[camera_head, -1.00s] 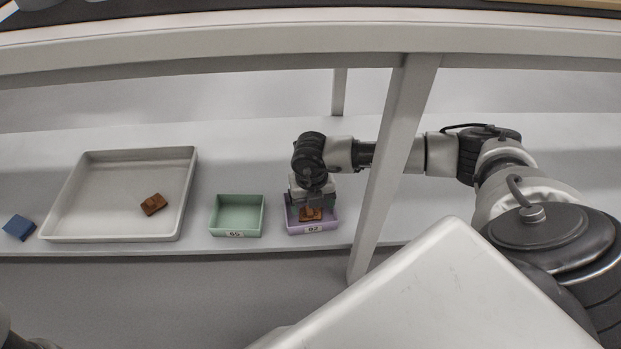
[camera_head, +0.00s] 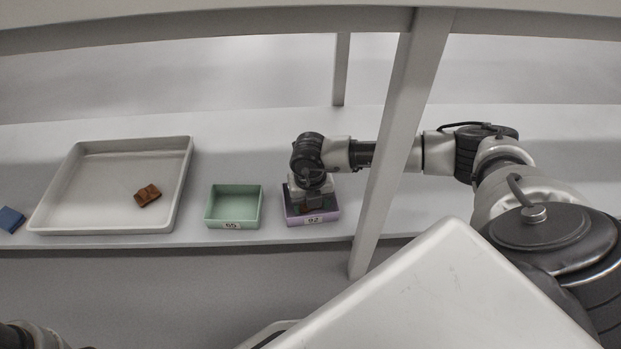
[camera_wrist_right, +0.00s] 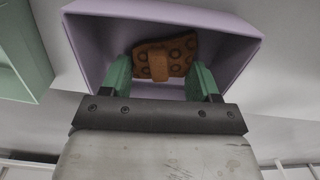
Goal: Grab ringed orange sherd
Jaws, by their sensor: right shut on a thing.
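The ringed orange sherd (camera_wrist_right: 182,54) is orange-brown with dark rings and a raised strip. It lies in the purple box (camera_head: 290,216) labelled 92, which also shows in the right wrist view (camera_wrist_right: 90,45). My right gripper (camera_wrist_right: 160,72) reaches down into this box, its green fingers on either side of the sherd and shut on it. In the head view the right gripper (camera_head: 311,197) hides most of the sherd. My left gripper is out of view.
A green box (camera_head: 233,221) labelled 55 stands just left of the purple box. Further left, a large pale tray (camera_head: 95,229) holds a brown sherd (camera_head: 148,195). A blue piece (camera_head: 10,220) lies left of it. A pale upright post (camera_head: 400,130) stands before my right arm.

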